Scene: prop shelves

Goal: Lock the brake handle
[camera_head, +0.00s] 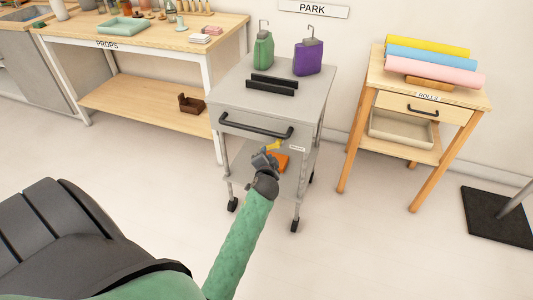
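A grey metal cart (237,80) on black casters stands in the middle of the view, below a PARK sign on the wall. A small yellow handle (274,145) sticks out at its front, under the drawer, beside a small white label (297,149). I take it for the brake handle; its lock position is too small to tell.
The cart carries a green bottle (263,50), a purple bottle (307,57) and black rails. An orange item (277,162) shows behind my gripper. A PROPS table (150,42) stands left, a ROLLS table (385,85) right. The floor in front is clear.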

